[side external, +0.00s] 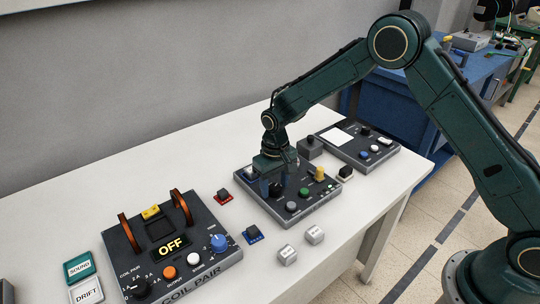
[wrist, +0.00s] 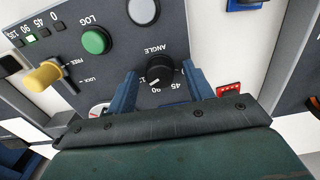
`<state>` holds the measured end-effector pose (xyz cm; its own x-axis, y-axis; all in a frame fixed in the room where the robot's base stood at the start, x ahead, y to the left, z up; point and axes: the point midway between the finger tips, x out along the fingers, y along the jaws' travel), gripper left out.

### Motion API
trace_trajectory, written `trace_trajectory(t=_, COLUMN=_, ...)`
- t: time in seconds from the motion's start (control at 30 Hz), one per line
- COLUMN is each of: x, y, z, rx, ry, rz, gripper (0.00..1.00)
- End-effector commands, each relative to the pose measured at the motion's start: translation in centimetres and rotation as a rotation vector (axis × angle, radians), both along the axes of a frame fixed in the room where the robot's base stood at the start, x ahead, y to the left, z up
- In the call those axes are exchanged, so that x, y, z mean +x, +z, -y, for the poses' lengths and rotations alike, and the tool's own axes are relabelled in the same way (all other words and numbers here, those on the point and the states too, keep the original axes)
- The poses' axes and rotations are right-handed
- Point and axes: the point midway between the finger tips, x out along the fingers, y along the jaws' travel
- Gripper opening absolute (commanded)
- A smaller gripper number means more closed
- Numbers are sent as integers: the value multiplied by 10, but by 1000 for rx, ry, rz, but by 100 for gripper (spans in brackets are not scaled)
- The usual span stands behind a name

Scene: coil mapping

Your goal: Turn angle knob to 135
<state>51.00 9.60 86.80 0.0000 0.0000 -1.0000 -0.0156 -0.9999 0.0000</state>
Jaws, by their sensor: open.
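The angle knob (wrist: 160,72) is black with a pale pointer mark, under the word ANGLE on a dark grey panel (wrist: 185,35). The numbers 45 and 90 show beside it; the rest of its scale is partly hidden. My gripper (wrist: 163,82) is open, with one blue finger on each side of the knob. Whether the fingers touch it I cannot tell. In the side view my gripper (side external: 275,182) points down over the left part of the panel (side external: 312,208). A row of small lamps marked 0 to 135 (wrist: 31,38) has one lit green, seemingly at 90.
On the same panel are a green LOG button (wrist: 95,41), a grey-white knob (wrist: 143,11) and a yellow lever (wrist: 45,76). A coil panel (side external: 175,250) reading OFF stands at front left. Another panel (side external: 385,157) lies behind right. Small blocks lie between.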

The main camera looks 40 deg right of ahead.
Motion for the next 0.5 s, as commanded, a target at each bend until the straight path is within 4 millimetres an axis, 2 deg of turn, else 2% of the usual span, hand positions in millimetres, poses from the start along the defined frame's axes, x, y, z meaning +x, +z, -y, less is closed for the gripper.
trace_trajectory(t=0.27, x=1, y=23, z=0, rx=1, ry=0, rz=3, gripper=52)
trace_trajectory(t=0.5, x=1, y=61, z=0, rx=1, ry=0, rz=5, gripper=52)
